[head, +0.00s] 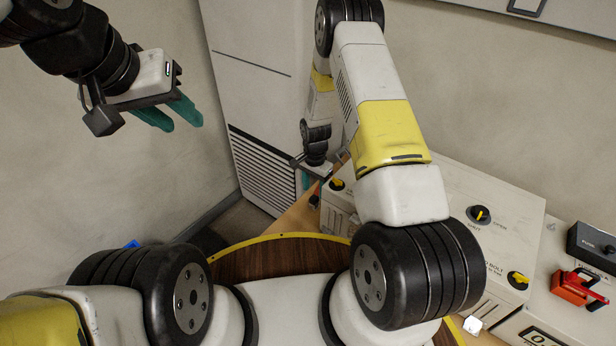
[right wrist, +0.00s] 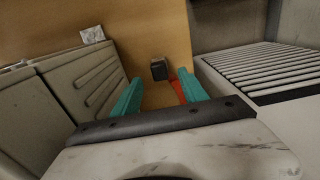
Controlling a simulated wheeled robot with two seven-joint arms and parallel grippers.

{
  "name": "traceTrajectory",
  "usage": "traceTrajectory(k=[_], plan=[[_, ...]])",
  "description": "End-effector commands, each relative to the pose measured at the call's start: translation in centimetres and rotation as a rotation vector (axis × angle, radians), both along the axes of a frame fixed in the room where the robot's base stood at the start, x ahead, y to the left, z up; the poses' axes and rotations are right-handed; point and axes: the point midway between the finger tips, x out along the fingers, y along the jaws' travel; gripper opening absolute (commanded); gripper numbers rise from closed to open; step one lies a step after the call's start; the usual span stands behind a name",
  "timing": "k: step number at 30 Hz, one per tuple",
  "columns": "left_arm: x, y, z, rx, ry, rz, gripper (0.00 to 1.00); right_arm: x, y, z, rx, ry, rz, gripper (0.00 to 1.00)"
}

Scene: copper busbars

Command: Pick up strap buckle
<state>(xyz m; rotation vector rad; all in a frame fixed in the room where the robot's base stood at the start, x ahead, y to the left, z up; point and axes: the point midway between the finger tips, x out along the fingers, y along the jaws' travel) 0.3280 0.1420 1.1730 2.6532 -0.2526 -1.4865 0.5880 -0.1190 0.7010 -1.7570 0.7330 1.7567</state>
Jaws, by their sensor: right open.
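A small black block (right wrist: 159,68), which looks like the strap buckle, lies on the wooden surface with a red strap (right wrist: 178,90) beside it. It is ahead of my right gripper (right wrist: 160,92) in the right wrist view, between the lines of its two teal fingers. The right gripper is open, with the red strap showing near its right finger. In the head view the right gripper (head: 312,180) is small and partly hidden, near a bit of red. My left gripper (head: 184,125) is open and empty, raised at the upper left near the wall.
A grey ribbed box (right wrist: 85,85) stands close left of the right gripper, with a small white piece (right wrist: 92,34) beyond. A slatted vent panel (right wrist: 270,72) is at the right. Control boxes with yellow knobs (head: 480,215) and a red-handled switch (head: 578,288) stand at right.

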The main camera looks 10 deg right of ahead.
Motion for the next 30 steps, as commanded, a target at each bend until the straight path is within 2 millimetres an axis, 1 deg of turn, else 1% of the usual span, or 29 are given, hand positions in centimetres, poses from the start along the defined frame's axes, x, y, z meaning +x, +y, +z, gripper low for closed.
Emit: traceTrajectory(k=[6,10,13,19,20,21,23,24,26,27,30], plan=[[0.0,0.0,0.0,0.0,0.0,0.0,0.36,-0.1,0.0,-3.2,0.001,0.002,0.001,0.51],[0.0,0.0,0.0,0.0,0.0,0.0,0.36,-0.2,0.0,-4.8,0.001,0.002,0.001,0.51],[0.0,0.0,0.0,0.0,0.0,0.0,0.36,-0.1,0.1,-5.3,0.001,0.001,0.001,0.51],[0.0,0.0,0.0,0.0,0.0,0.0,0.36,-0.1,0.0,-5.3,0.001,-0.001,0.001,0.51],[0.0,0.0,0.0,0.0,0.0,0.0,0.36,-0.1,0.0,-5.3,0.001,-0.001,0.001,0.47],[0.0,0.0,0.0,0.0,0.0,0.0,0.36,-0.1,0.0,-5.3,0.001,-0.001,0.001,0.39],[0.0,0.0,0.0,0.0,0.0,0.0,0.36,-0.1,0.0,-5.3,0.0,0.0,0.001,0.27],[0.0,0.0,0.0,0.0,0.0,0.0,0.36,-0.1,0.0,-5.3,0.0,0.0,0.001,0.2],[0.0,0.0,0.0,0.0,0.0,0.0,0.36,-0.1,0.0,-5.3,0.0,0.0,0.001,0.08],[0.0,0.0,0.0,0.0,0.0,0.0,0.36,-0.1,0.0,-5.3,0.0,0.0,0.001,0.0],[0.0,0.0,0.0,0.0,0.0,0.0,0.36,-0.1,0.0,-5.3,0.001,-0.001,0.001,0.0]])
